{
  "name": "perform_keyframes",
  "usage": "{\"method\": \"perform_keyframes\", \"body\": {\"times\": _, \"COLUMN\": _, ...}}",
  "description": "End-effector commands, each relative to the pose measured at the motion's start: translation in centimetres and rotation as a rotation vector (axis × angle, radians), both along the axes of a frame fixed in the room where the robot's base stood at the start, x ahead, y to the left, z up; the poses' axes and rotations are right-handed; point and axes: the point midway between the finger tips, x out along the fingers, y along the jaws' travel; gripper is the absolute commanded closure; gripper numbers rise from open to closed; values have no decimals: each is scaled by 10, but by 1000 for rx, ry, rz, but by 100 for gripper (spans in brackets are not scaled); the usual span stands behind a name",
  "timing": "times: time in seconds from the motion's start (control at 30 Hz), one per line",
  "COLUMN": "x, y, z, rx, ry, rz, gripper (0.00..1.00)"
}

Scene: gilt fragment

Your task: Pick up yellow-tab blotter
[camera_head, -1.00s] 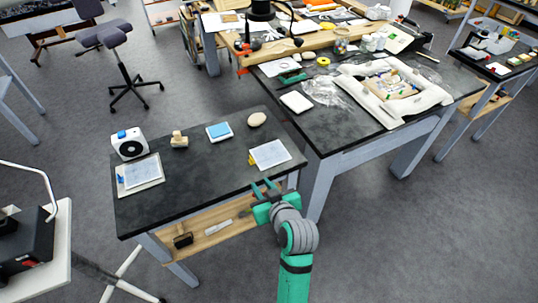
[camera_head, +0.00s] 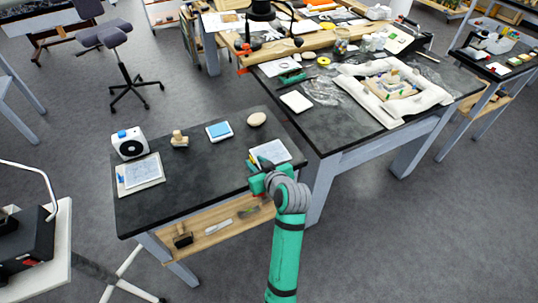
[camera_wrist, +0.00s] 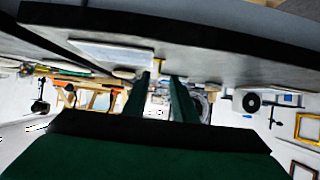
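The yellow-tab blotter (camera_head: 272,151) is a pale sheet on a white board, lying flat near the right end of the dark table. Its near left corner, where the yellow tab sits, is mostly covered by my gripper (camera_head: 253,166) in the head view. My gripper is at the table's front edge, beside that corner. In the wrist view, which is upside down, my gripper (camera_wrist: 165,85) has two green fingers apart with a gap between them. The blotter (camera_wrist: 112,53) shows there left of the fingers, not between them.
A similar blue-tab blotter (camera_head: 142,174) lies at the left of the dark table (camera_head: 200,178). A white device (camera_head: 130,143), a stamp-like block (camera_head: 179,138), a blue pad (camera_head: 219,131) and an oval stone (camera_head: 257,119) stand along the back. The table's middle is clear.

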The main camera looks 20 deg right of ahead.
Motion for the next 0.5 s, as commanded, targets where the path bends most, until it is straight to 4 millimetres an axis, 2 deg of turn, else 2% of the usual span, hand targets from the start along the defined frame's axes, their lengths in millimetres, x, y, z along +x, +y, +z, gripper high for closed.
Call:
{"method": "perform_keyframes", "body": {"times": 0.2, "x": 27, "y": -1, "z": -13, "rx": 0, "ry": 1, "rz": -1, "gripper": 75}}
{"method": "perform_keyframes", "body": {"times": 0.5, "x": 33, "y": 1, "z": -16, "rx": -1, "ry": 1, "rz": 0, "gripper": 75}}
